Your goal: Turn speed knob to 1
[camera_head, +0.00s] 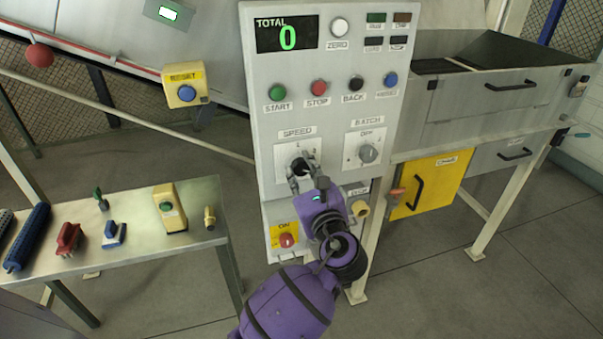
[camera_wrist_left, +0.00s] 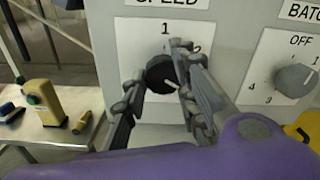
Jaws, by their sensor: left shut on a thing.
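The black speed knob (camera_wrist_left: 160,76) sits on a white plate marked SPEED, with 1 at the top and 2 at the upper right. A pale line shows on the knob's lower right, partly beside a finger; I cannot tell exactly which mark the knob points at. My left gripper (camera_head: 301,172) is shut on the knob, one finger on each side of it. In the left wrist view the fingers (camera_wrist_left: 160,80) hide part of the dial and its lower marks. My right gripper is not in view.
The grey batch knob (camera_head: 367,153) is just right of the speed dial. The start (camera_head: 277,92) and stop (camera_head: 319,88) buttons are above, and a red ON button (camera_head: 286,240) is below. A metal table (camera_head: 140,226) with tools stands at the left.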

